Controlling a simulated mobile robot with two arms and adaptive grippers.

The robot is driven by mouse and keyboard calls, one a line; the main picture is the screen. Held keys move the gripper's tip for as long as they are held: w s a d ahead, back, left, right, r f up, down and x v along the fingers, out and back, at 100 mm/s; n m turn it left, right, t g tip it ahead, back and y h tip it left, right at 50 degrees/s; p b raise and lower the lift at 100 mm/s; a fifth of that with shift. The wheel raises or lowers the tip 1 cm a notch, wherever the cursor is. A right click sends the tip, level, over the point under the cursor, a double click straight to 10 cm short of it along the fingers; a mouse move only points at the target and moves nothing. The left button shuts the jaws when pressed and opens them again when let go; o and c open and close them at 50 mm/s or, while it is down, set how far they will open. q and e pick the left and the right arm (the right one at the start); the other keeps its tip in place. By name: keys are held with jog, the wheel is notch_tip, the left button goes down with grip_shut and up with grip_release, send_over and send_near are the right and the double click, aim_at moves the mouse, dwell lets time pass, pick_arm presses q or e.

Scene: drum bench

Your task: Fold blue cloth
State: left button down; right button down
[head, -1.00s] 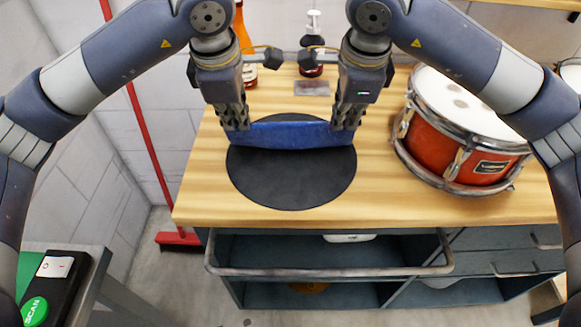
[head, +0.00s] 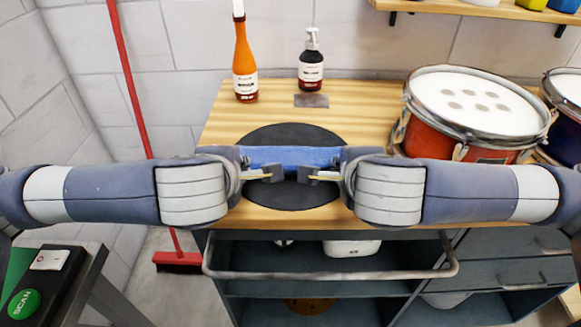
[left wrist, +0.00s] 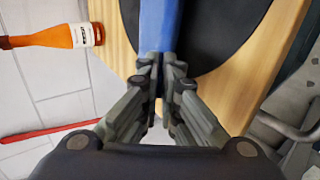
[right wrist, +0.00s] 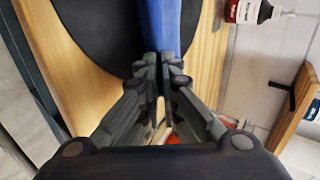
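The blue cloth (head: 290,157) shows in the head view as a narrow band across the round black mat (head: 290,136). In the left wrist view my left gripper (left wrist: 161,64) is shut on one end of the cloth (left wrist: 160,25). In the right wrist view my right gripper (right wrist: 162,64) is shut on the other end of the cloth (right wrist: 161,25). The cloth stretches fairly straight between them. I cannot tell whether its lower part touches the mat.
An orange bottle (head: 244,60) and a dark pump bottle (head: 311,65) stand at the back of the wooden bench (head: 370,110). A red drum (head: 470,115) stands at the right. A handrail (head: 330,273) runs along the front.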

pick_arm(q)
jog(key=shift+s+f, duration=0.2)
jog(key=shift+f, duration=0.05)
pick_arm(e)
jog(key=shift+s+f+t, duration=0.15)
jog(key=shift+s+t, duration=0.05)
jog(key=shift+t, duration=0.1)
pick_arm(q)
jog(key=c, duration=1.5)
grip_release()
pick_arm(e)
jog(key=c, duration=1.5)
grip_release()
